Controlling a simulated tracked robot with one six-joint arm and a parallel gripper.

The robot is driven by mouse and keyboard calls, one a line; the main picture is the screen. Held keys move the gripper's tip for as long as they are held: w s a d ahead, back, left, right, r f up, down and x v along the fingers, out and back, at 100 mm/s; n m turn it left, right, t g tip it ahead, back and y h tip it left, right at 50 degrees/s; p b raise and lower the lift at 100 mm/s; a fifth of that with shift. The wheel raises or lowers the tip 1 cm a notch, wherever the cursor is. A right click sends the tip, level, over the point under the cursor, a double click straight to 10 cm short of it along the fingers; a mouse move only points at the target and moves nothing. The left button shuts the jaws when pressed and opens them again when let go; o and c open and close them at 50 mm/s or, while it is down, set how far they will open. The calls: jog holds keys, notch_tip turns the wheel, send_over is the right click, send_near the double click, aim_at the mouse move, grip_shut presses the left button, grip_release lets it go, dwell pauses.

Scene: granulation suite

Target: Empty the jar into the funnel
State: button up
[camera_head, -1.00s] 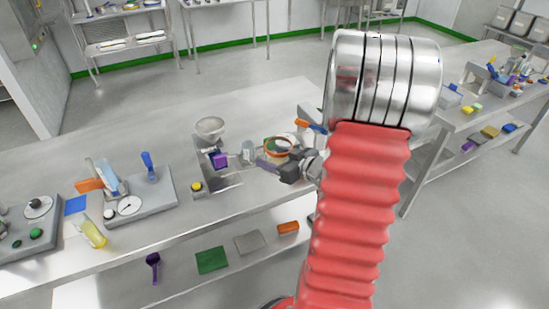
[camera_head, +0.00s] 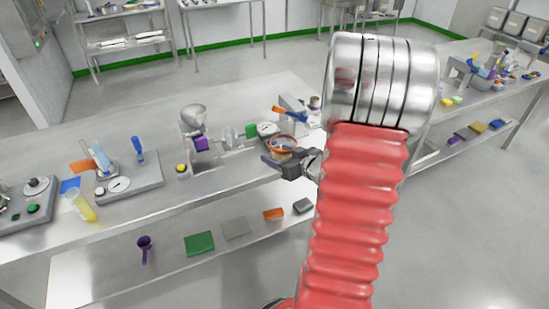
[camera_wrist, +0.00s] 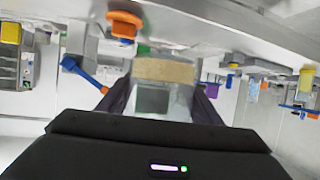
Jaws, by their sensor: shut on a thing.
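My gripper (camera_head: 282,164) is shut on the jar (camera_head: 285,143), which shows an orange-brown rim and looks roughly upright above the bench. In the wrist view the jar (camera_wrist: 165,98), greyish with a tan band, sits between my dark purple fingers (camera_wrist: 165,108). Its contents cannot be made out. A grey funnel-shaped bowl (camera_head: 193,115), likely the funnel, tops a small stand to the left of the jar, clearly apart from it. A purple block (camera_head: 201,144) shows just below the bowl.
The steel bench (camera_head: 235,176) carries a balance-like device (camera_head: 128,183) and a yellow bottle (camera_head: 81,206) at left. A blue and orange tool (camera_head: 290,114) and a green block (camera_head: 251,130) are near the jar. A lower shelf holds a green mat (camera_head: 199,243). Bare bench lies in front.

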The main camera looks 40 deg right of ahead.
jog(key=shift+w+d+r+m+h, duration=0.2)
jog(key=shift+w+d+m+h, duration=0.1)
jog(key=shift+w+m+h, duration=0.15)
jog(key=w+a+r+h, duration=0.2)
jog(key=w+a, duration=0.7)
jog(key=a, duration=0.3)
jog(key=w+a+r+n+y, duration=0.1)
jog(key=w+a+y, duration=0.1)
jog(key=a, duration=0.9)
jog(key=w+a+r+n+y, duration=0.1)
jog(key=w+a+y, duration=0.1)
jog(key=a, duration=0.8)
jog(key=shift+w+a, duration=0.2)
jog(key=shift+a, duration=0.15)
